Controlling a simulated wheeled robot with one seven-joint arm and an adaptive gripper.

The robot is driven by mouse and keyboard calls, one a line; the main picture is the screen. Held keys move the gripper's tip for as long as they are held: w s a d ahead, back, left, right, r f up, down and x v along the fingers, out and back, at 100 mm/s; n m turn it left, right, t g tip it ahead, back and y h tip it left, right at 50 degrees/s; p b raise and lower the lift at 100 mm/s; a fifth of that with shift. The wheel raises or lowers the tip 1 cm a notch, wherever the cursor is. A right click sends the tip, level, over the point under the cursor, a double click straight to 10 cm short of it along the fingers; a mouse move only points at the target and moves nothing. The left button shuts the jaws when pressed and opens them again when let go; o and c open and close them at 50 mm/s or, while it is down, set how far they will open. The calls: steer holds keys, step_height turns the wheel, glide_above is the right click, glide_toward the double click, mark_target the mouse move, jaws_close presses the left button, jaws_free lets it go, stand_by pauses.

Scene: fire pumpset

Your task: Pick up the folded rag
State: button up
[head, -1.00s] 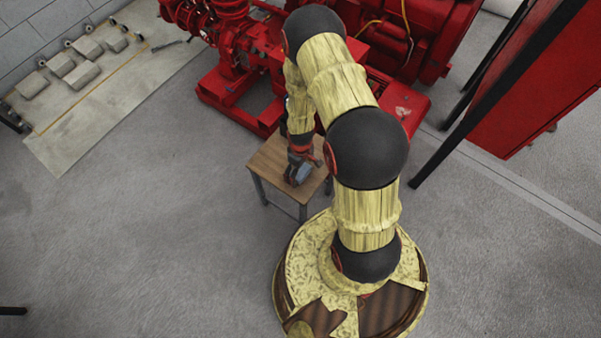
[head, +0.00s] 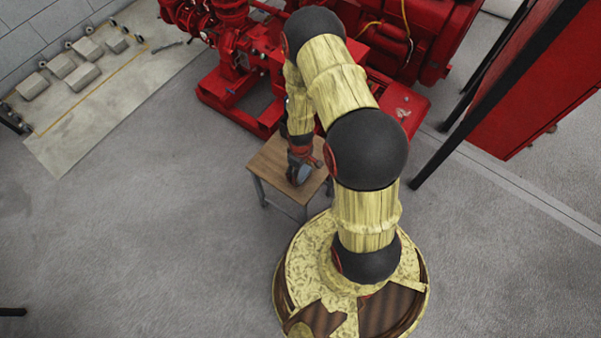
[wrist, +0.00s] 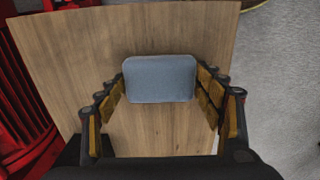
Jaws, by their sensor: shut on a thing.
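The folded rag (wrist: 160,79) is a blue-grey rounded block in the wrist view. It sits between the two fingers of my gripper (wrist: 160,88), which is shut on it from both sides. In the head view my gripper (head: 298,172) is low over the small wooden table (head: 268,160), and the rag is mostly hidden by the fingers there. The wooden top also fills much of the wrist view (wrist: 75,60). I cannot tell whether the rag touches the table or hangs just above it.
The red pumpset (head: 235,90) stands behind the table. A red cabinet (head: 530,85) with dark posts is at the right. Grey blocks (head: 80,76) lie on a pale slab (head: 110,100) at the far left. The floor left of the table is clear.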

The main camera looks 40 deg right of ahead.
mark_target(302, 172)
steer(key=shift+r, duration=0.1)
steer(key=shift+r+p, duration=0.45)
steer(key=shift+r, duration=0.2)
steer(key=r, duration=0.1)
steer(key=r+p, duration=0.1)
steer(key=shift+s+d+r, duration=0.15)
steer(key=shift+d+r, duration=0.05)
steer(key=shift+r, duration=0.15)
steer(key=s+d+r+p, duration=0.5)
steer(key=s+d+r, duration=0.3)
steer(key=s, duration=0.2)
steer(key=shift+s+d+r, duration=0.25)
steer(key=shift+d+r, duration=0.1)
steer(key=shift+r, duration=0.05)
steer(key=o, duration=0.7)
steer(key=shift+c, duration=0.2)
steer(key=c, duration=0.4)
